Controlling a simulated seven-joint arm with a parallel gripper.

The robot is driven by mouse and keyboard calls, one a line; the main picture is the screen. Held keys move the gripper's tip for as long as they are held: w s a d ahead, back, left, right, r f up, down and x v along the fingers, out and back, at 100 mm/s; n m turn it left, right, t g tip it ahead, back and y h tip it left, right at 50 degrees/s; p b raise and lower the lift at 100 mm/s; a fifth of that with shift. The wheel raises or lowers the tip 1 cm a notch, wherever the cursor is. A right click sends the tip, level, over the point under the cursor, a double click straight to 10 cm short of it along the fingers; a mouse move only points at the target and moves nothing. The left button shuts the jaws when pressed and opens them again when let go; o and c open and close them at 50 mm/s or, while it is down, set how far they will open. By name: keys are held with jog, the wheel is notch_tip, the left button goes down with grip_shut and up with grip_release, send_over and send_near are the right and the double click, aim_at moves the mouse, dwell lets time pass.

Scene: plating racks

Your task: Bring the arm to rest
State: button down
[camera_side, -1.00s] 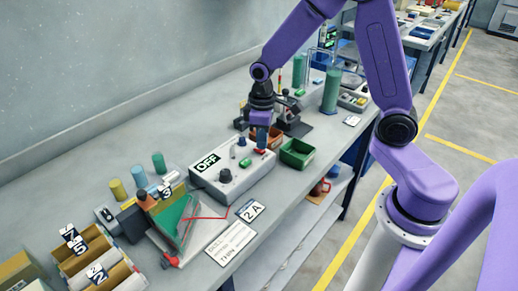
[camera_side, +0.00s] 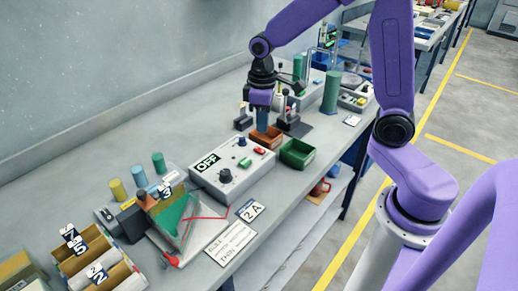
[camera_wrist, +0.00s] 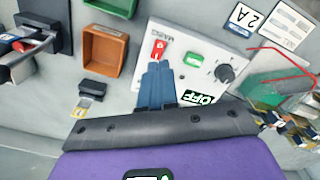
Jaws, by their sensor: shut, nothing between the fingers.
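My gripper (camera_side: 262,128) is shut with nothing between its blue fingers. In the side view it hangs, pointing down, above the bench around the back right end of a grey control box (camera_side: 230,172). In the wrist view the closed fingertips (camera_wrist: 158,66) overlap the control box (camera_wrist: 215,65), near its red switch (camera_wrist: 159,48) and green button (camera_wrist: 193,59). The box carries a dark knob (camera_wrist: 225,73) and an OFF display (camera_wrist: 201,97). I cannot tell exactly how far the fingertips are above the bench.
An orange bin (camera_side: 267,138) and a green bin (camera_side: 297,153) stand close to the gripper. A dark clamp stand (camera_side: 292,125) is just beyond. A rack with a green panel (camera_side: 172,215) and numbered rolls (camera_side: 97,270) lie at the front left.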

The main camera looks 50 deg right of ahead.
jog(key=s+a+r+n, duration=0.1)
jog(key=s+n, duration=0.2)
jog(key=s, duration=0.9)
jog(key=s+a+r+n, duration=0.2)
jog(key=s+n, duration=0.1)
jog(key=s, duration=0.9)
jog(key=shift+a+n, duration=0.25)
jog(key=shift+n, duration=0.05)
jog(key=w+d+r+m, duration=0.1)
jog(key=w+m, duration=0.5)
jog(key=w, duration=0.7)
jog(key=w+d+r+m, duration=0.2)
jog(key=w+m, duration=0.4)
jog(key=w, duration=0.7)
jog(key=shift+d+r+m, duration=0.25)
jog(key=shift+r+m, duration=0.05)
jog(key=shift+r, duration=0.3)
